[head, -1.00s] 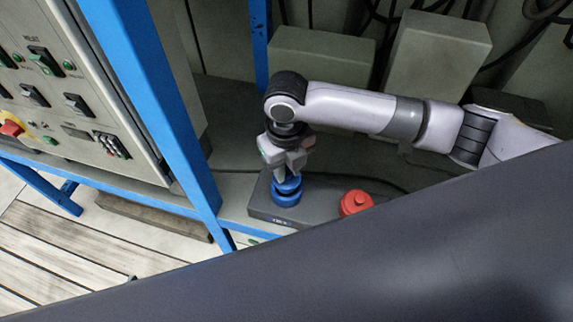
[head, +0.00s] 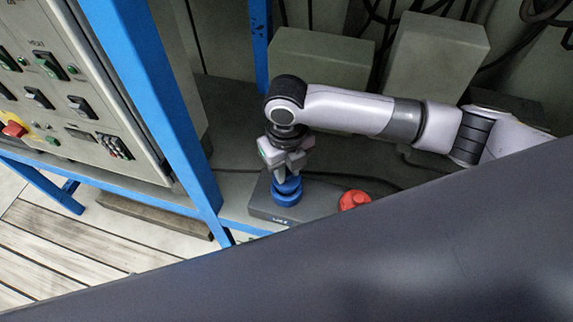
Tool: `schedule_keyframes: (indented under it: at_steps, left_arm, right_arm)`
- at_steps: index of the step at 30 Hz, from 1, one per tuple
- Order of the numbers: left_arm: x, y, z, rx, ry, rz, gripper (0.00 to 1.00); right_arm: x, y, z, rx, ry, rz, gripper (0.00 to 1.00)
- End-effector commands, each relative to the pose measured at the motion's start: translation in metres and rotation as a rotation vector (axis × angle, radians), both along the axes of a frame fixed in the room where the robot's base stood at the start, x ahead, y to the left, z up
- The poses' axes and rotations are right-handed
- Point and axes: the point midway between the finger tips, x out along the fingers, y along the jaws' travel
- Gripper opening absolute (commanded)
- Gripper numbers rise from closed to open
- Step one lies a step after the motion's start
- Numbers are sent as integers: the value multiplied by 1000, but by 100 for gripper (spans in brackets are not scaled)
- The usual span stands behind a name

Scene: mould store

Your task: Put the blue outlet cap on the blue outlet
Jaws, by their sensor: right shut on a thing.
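My right gripper (head: 283,172) points down at the near left end of a dark grey block and is shut on the blue outlet cap (head: 288,183). The cap sits right over the blue outlet (head: 286,198), which stands on the block. Cap and outlet look in line and touching, but I cannot tell whether the cap is fully seated. My left gripper is not in view.
A red cap or outlet (head: 354,200) stands to the right on the same grey block (head: 262,206). A blue frame post (head: 165,110) and a control panel (head: 75,100) with switches are on the left. Grey boxes (head: 320,62) stand behind. A dark surface fills the lower right.

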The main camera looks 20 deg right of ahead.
Motion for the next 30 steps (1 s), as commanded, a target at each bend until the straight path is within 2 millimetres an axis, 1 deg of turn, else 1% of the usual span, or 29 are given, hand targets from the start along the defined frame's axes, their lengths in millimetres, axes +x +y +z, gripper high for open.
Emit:
schedule_keyframes:
  at_steps: [3, 17, 30]
  left_arm:
    - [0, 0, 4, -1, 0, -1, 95]
    - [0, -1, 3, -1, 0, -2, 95]
    - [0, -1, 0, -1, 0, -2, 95]
  right_arm:
    - [0, 0, 1, 0, 0, 1, 0]
    - [0, 0, 0, 1, 0, 0, 0]
    - [0, 0, -10, 1, 0, 0, 0]
